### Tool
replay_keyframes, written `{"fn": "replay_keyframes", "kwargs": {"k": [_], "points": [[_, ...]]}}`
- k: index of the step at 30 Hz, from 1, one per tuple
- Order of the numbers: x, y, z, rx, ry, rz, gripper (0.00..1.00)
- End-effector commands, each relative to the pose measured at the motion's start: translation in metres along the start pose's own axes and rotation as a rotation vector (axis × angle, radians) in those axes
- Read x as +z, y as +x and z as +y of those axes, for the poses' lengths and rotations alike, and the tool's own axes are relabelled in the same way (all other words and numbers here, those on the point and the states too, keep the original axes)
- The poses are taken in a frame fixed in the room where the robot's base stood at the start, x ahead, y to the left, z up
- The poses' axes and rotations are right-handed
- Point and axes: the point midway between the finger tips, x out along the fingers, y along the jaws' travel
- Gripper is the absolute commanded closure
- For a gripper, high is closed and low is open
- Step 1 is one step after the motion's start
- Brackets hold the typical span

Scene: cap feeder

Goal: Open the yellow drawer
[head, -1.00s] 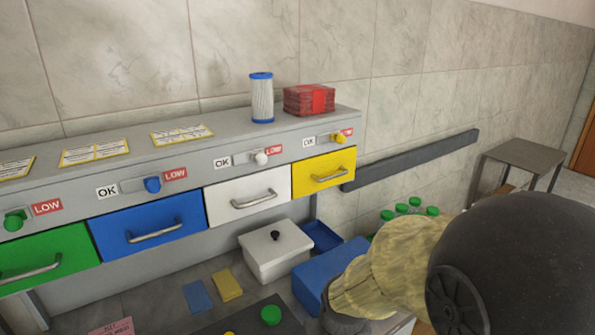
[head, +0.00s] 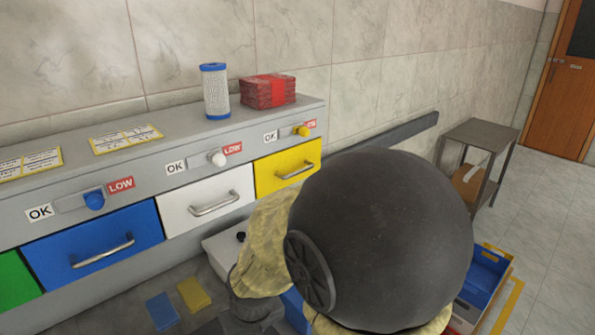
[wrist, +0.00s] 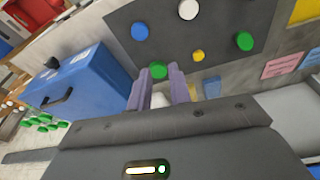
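The yellow drawer (head: 268,178) is at the right end of the drawer row in the head view. Its front looks flush with the cabinet, so it appears shut. My gripper is hidden in the head view, where my arm stands in front, to the right and below the drawer.
White (head: 176,213) and blue (head: 55,258) drawers adjoin to the left. A blue-ended cylinder (head: 215,92) and red packs (head: 267,91) stand on the cabinet. A white lidded box (head: 217,247) is below the drawers. A grey side table (head: 482,131) stands right, with open floor beyond.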

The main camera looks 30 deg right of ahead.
Motion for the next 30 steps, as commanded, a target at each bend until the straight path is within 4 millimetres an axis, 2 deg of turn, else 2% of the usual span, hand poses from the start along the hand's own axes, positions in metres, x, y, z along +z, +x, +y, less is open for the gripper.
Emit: {"fn": "replay_keyframes", "kwargs": {"k": [5,11,17,22,26,30], "points": [[-0.005,0.001,0.001,-0.002,0.002,0.012,0.80],[-0.037,0.013,0.010,0.013,0.015,0.104,0.80],[-0.078,0.031,0.047,0.133,0.024,0.256,0.80],[-0.103,0.036,0.090,0.317,-0.015,0.376,0.80],[-0.116,0.029,0.126,0.498,-0.083,0.456,0.80],[-0.127,0.009,0.161,0.722,-0.196,0.529,0.80]]}}
